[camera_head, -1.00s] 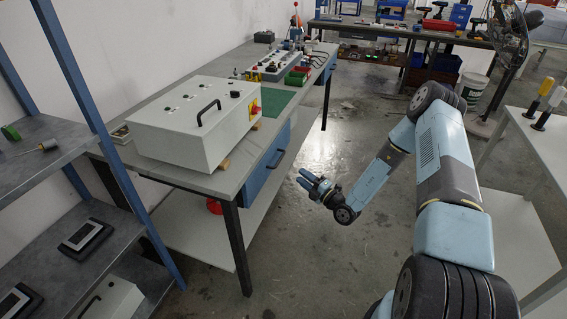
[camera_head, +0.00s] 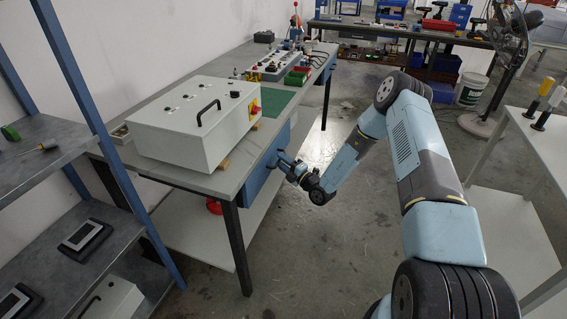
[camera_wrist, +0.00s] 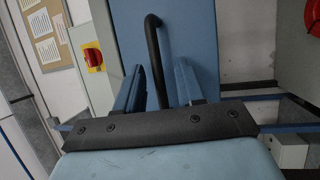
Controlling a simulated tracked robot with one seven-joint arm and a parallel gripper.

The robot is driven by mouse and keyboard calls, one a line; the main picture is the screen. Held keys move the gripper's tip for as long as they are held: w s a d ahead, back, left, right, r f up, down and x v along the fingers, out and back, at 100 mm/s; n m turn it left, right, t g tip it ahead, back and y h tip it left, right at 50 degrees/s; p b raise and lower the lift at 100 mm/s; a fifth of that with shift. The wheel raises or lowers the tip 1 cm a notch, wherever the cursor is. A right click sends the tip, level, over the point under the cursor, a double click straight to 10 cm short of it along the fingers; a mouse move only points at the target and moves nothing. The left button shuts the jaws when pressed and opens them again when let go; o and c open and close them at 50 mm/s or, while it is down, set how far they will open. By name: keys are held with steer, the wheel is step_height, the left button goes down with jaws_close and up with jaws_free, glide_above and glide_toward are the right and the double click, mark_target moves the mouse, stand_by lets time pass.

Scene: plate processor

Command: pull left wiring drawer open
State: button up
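The blue wiring drawer (camera_head: 262,172) sits under the near part of the long workbench and looks closed in the head view. My gripper (camera_head: 280,160) is at the drawer front, covering its handle there. In the wrist view, the blue drawer front (camera_wrist: 192,35) fills the upper middle. Its black bar handle (camera_wrist: 154,60) stands between the two blue fingers of my gripper (camera_wrist: 160,84). The fingers are apart, one on each side of the handle, with narrow gaps visible. I cannot tell whether either finger touches it.
The workbench (camera_head: 215,182) carries a white control box (camera_head: 185,135) above the drawer. A black table leg (camera_head: 237,250) stands at the near corner. A shelf rack (camera_head: 50,150) is at the left and a white table (camera_head: 545,140) at the right. The floor between is clear.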

jaws_close()
steer(key=shift+f, duration=0.1)
stand_by(0.5)
